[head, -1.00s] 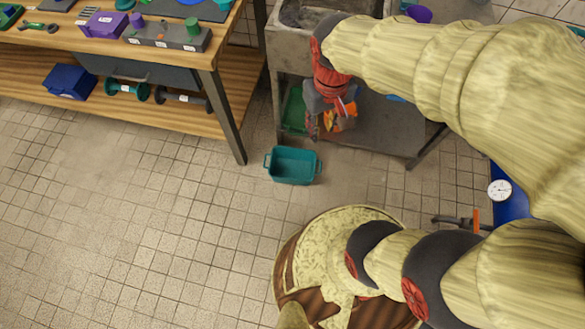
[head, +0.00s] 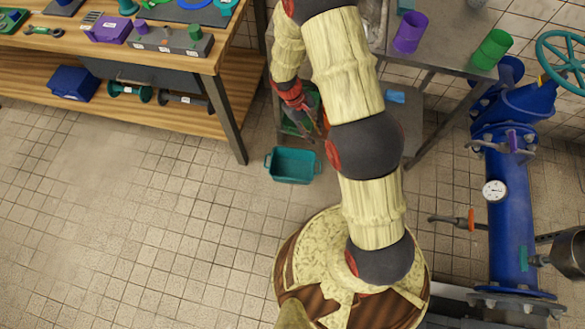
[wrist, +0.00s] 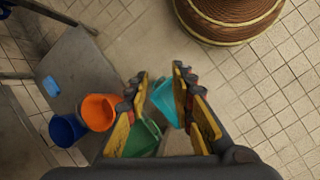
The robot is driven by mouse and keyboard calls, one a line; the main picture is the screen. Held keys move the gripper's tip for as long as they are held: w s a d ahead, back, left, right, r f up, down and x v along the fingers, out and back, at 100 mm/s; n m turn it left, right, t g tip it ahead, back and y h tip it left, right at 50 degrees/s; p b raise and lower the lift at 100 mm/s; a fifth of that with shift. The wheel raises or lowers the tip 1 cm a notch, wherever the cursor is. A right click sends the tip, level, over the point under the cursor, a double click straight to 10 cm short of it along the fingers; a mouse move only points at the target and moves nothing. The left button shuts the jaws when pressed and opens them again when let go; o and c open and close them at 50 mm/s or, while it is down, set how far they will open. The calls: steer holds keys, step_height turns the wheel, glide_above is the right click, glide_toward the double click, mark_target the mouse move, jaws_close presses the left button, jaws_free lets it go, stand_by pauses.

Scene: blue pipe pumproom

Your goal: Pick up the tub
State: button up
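The teal tub (head: 293,166) stands upright on the tiled floor, just in front of the sink table. Its open top faces up and small handles show at its ends. In the wrist view the tub (wrist: 166,101) shows between my fingers, partly hidden by the right one. My gripper (wrist: 160,82) is open, with nothing between the fingertips. In the head view my gripper (head: 318,126) hangs near the sink table's left leg, behind the tub and apart from it. Its fingers are small and partly hidden by my arm there.
A green bin (wrist: 140,139) sits close to the tub. An orange bucket (wrist: 97,112) and a blue bucket (wrist: 66,130) stand by the lower shelf (wrist: 75,70). The workbench leg (head: 231,125) is left of the tub. Open floor (head: 130,220) lies left and in front.

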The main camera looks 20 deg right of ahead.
step_height(320, 180, down, 19)
steer(key=d+n+h+p, duration=0.1)
steer(key=n, duration=0.2)
steer(key=n+t+y+p, duration=0.1)
steer(key=n+t+y, duration=0.3)
steer(key=n, duration=0.2)
glide_toward(289, 180)
steer(key=shift+m, duration=0.3)
steer(key=f+b, duration=0.7)
steer(key=f, duration=0.1)
steer(key=shift+w+d+b, duration=0.3)
steer(key=shift+w+b, duration=0.05)
steer(key=shift+c, duration=0.7)
steer(key=c, duration=0.4)
jaws_close()
